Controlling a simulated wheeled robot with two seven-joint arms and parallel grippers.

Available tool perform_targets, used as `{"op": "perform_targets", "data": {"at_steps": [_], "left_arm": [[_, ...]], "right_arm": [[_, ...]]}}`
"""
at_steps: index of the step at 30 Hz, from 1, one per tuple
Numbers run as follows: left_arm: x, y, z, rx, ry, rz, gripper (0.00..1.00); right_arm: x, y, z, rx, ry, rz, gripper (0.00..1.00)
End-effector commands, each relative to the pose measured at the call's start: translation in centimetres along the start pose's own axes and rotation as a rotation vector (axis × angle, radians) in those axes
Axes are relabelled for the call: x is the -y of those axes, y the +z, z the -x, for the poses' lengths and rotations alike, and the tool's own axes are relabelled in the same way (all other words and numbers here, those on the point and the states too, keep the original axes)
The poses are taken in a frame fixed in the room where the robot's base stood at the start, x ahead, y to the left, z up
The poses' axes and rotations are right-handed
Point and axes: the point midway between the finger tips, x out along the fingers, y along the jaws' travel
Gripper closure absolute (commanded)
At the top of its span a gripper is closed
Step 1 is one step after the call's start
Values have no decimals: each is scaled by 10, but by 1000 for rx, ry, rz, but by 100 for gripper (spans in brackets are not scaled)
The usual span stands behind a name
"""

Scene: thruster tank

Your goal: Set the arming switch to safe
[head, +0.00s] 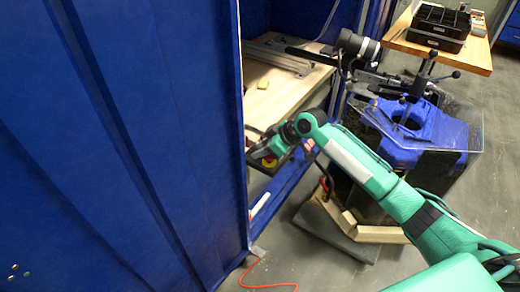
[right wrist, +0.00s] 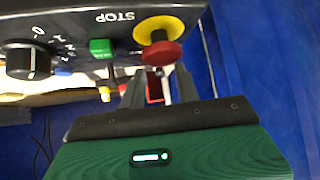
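A dark control box (right wrist: 90,22) fills the top of the right wrist view, its STOP label upside down. It carries a black rotary knob (right wrist: 28,60), a green button (right wrist: 101,48) and a red stop button (right wrist: 160,53) on a yellow ring. A small pale lever with red beside it (right wrist: 166,88), perhaps the arming switch, shows between the fingers of my right gripper (right wrist: 160,92). The fingers stand apart; I cannot tell whether they touch the lever. In the head view my right gripper (head: 266,152) is at the box, hiding most of it. My left gripper is out of view.
A blue panel wall (head: 120,150) fills the left, close to my right gripper. A wooden shelf (head: 285,92) lies behind the box. A blue and black machine (head: 430,155) stands to the right. An orange cable (head: 268,285) lies on the grey floor.

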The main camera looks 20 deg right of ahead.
Motion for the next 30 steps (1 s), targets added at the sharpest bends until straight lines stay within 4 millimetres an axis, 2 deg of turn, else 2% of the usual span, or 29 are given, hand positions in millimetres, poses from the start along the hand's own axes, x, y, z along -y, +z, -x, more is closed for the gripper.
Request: {"op": "perform_targets", "data": {"at_steps": [11,16,26,30], "left_arm": [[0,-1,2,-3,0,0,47],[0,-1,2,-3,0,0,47],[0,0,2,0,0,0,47],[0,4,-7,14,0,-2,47]], "right_arm": [[0,0,-6,1,1,1,68],[0,0,-6,1,1,0,99],[0,-1,-6,6,0,-1,100],[-1,-3,-5,20,-2,-5,100]]}}
